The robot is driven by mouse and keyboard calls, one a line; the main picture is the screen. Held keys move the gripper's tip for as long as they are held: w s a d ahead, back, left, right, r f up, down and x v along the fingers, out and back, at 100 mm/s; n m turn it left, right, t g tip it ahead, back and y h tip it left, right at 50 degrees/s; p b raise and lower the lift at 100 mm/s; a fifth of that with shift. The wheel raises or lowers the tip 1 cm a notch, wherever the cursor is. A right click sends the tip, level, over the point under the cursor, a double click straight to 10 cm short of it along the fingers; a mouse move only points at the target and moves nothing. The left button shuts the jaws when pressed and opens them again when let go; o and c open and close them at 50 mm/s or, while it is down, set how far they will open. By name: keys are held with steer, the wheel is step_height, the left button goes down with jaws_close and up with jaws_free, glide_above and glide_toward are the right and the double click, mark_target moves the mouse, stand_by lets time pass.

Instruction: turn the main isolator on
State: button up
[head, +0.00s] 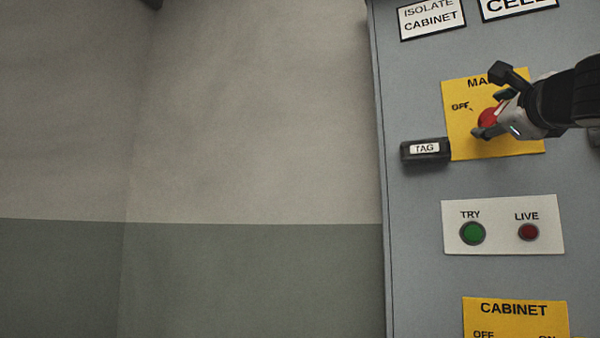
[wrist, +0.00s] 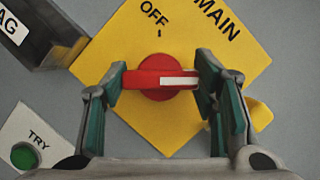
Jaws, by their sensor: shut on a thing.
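The main isolator is a red rotary handle (wrist: 150,82) with a white end, on a yellow plate (wrist: 120,40) reading MAIN and OFF. In the wrist view the white end points right, about a quarter turn from the OFF mark above it. No ON label shows; the right finger covers part of that side. My gripper (wrist: 162,85) is shut on the handle, one finger at each end. In the head view the handle (head: 487,118) shows red beside my gripper (head: 495,112), which hides much of it and the plate (head: 460,131).
A dark TAG box (head: 427,151) juts out at the plate's lower left. Below is a white panel (head: 500,243) with a green TRY button (head: 472,233) and a red LIVE lamp (head: 528,232). A yellow CABINET plate (head: 515,321) sits lower. Bare wall lies left.

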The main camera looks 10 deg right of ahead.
steer(key=o, duration=1.2)
steer(key=shift+c, duration=0.2)
steer(key=v, duration=1.2)
steer(key=shift+w, duration=0.1)
